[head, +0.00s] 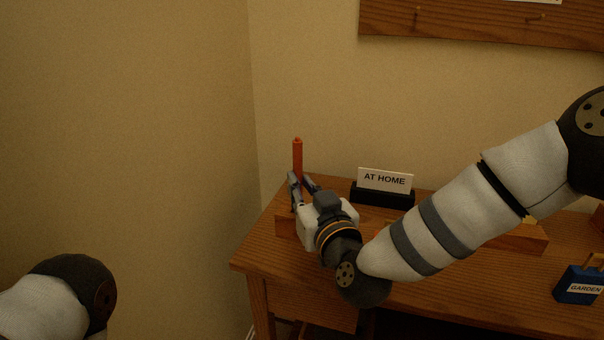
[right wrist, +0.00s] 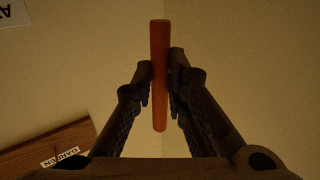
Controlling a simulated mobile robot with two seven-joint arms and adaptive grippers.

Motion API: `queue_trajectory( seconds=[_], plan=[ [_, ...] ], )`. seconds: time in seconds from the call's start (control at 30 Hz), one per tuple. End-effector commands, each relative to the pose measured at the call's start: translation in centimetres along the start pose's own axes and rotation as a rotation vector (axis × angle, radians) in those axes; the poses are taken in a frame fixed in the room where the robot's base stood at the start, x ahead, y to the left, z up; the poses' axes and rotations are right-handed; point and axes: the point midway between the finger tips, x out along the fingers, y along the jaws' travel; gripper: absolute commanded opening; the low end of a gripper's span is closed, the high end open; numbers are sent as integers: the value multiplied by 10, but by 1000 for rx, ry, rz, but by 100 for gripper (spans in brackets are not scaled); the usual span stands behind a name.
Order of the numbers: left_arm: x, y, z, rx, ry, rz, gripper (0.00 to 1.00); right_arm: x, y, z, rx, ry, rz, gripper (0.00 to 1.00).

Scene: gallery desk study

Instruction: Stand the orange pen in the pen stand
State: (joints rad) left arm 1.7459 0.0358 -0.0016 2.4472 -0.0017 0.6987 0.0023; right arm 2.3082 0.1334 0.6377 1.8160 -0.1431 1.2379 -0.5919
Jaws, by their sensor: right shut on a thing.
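The orange pen (head: 297,158) stands about upright above the desk's left end in the head view. My right gripper (head: 301,186) is shut on it. In the right wrist view the pen (right wrist: 160,60) sits between the two fingertips, with both ends showing and only wall behind it. Its lower part is hidden by the gripper in the head view. I cannot make out the pen stand for sure. A low wooden piece (head: 284,226) shows beside and partly behind my right gripper. Of my left arm only a link shows at the lower left, without its gripper.
The wooden desk (head: 460,304) has a black holder (head: 382,195) with an "AT HOME" card (head: 385,180) at the back. A wooden block (head: 525,238) lies under my right forearm. A board with hooks (head: 480,22) hangs above.

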Motion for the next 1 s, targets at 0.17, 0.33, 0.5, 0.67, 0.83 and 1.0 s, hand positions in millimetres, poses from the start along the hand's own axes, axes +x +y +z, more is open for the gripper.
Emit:
queue_trajectory(
  seconds=[0.17,0.33,0.5,0.67,0.83,1.0],
  plan=[
    [5,0,2,1,-13,-1,28,0,0,12,0,0,-1,0],
    [5,0,2,1,-11,-1,28,0,0,10,-1,3,-1,0],
    [5,0,2,1,-11,-1,28,0,0,10,-1,3,-1,0],
    [4,0,2,1,-9,-1,28,0,0,9,-1,3,-1,0],
    [0,0,0,1,1,0,28,0,-1,8,-2,5,-1,0],
    [0,0,0,1,-1,0,28,0,0,10,-1,2,-1,0]
  ],
)
